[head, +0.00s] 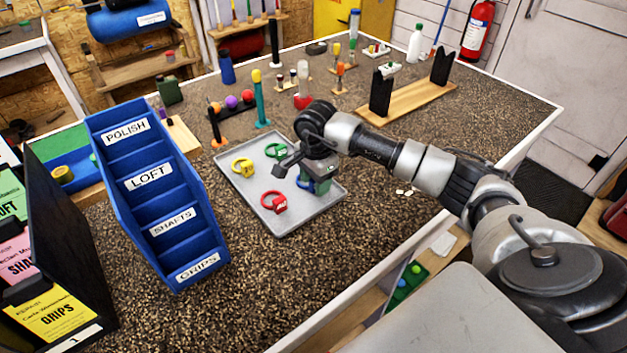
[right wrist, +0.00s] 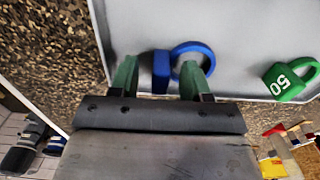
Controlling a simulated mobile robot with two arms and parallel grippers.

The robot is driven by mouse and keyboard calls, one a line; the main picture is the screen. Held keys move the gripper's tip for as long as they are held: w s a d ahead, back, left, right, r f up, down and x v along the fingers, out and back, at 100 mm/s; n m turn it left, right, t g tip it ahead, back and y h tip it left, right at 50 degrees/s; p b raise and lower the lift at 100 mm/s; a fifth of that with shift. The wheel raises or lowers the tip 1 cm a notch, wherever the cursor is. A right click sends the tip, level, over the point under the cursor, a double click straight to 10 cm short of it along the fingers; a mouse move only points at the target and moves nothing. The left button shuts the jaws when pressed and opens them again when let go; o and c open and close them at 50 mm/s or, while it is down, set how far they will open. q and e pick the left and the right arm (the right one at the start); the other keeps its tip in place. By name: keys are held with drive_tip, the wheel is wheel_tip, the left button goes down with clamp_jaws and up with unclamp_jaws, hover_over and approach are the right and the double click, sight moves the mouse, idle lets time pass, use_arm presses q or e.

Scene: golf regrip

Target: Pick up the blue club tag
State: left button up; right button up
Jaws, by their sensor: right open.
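The blue club tag (right wrist: 161,72) lies on the grey metal tray, with a block end and a ring. In the head view only a bit of the blue tag (head: 303,184) shows, the rest being hidden by my right gripper (head: 317,183). In the right wrist view my right gripper (right wrist: 161,72) is open, its green fingers on either side of the block. The right finger overlaps the ring in the picture; whether it is inside or above it I cannot tell. My left gripper is not in view.
The tray (head: 240,193) also holds a yellow tag (head: 242,167), a red tag (head: 273,201) and a green tag (head: 277,151). A blue labelled bin rack (head: 148,182) stands left of the tray. A wooden club stand (head: 408,101) is behind my right arm.

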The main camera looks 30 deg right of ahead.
drive_tip(key=c, duration=0.8)
drive_tip(key=shift+r, duration=0.15)
